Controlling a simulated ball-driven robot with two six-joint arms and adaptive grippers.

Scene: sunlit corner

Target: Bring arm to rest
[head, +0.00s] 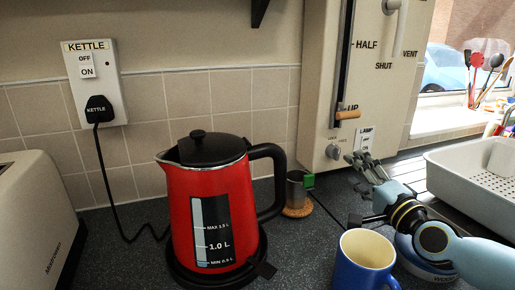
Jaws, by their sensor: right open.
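My right arm comes in from the lower right, light blue with black and brass-coloured joints. Its gripper (366,170) is grey, open and empty, with the fingers pointing up and to the left. In the picture it shows below the cream panel (390,85), near a small label. I cannot tell whether it touches anything. My left gripper is not in the view.
A red kettle (215,210) stands in the centre. A blue mug (364,262) stands in front of my right arm. A metal cup (297,190) sits on a cork mat. A toaster (35,220) is at left. A grey dish rack (475,175) is at right.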

